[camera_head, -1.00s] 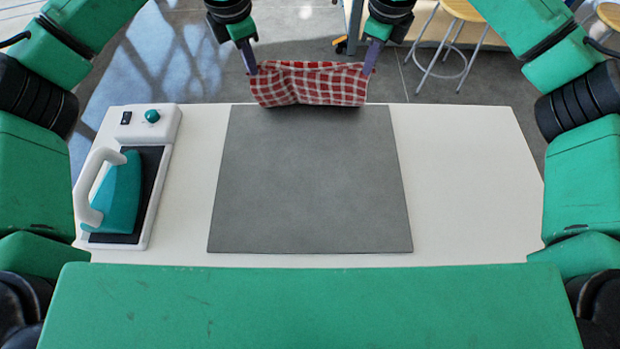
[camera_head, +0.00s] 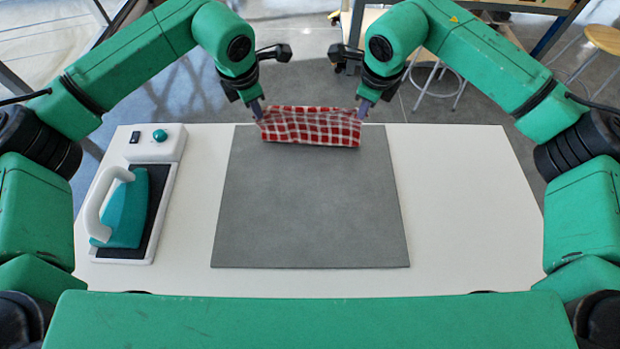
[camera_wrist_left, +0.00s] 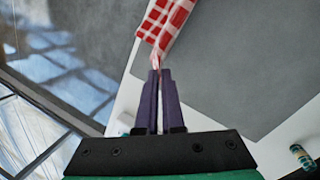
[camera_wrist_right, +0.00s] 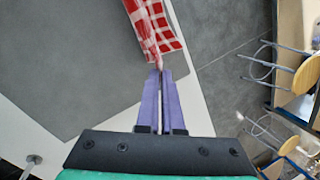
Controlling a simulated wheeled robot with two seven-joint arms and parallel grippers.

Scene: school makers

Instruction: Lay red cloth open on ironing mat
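The red and white checked cloth (camera_head: 312,126) hangs between my two grippers at the far edge of the grey ironing mat (camera_head: 310,210). It looks bunched, and its lower edge is over or on the mat's far strip; I cannot tell whether it touches. My left gripper (camera_head: 258,108) is shut on the cloth's left corner, as the left wrist view (camera_wrist_left: 157,70) shows. My right gripper (camera_head: 363,108) is shut on its right corner, as the right wrist view (camera_wrist_right: 159,70) shows. The rest of the mat is bare and flat.
A teal iron (camera_head: 126,208) with a white handle rests on its black and white base at the left of the white table (camera_head: 455,200). The table right of the mat is clear. Stools (camera_head: 602,40) stand on the floor behind.

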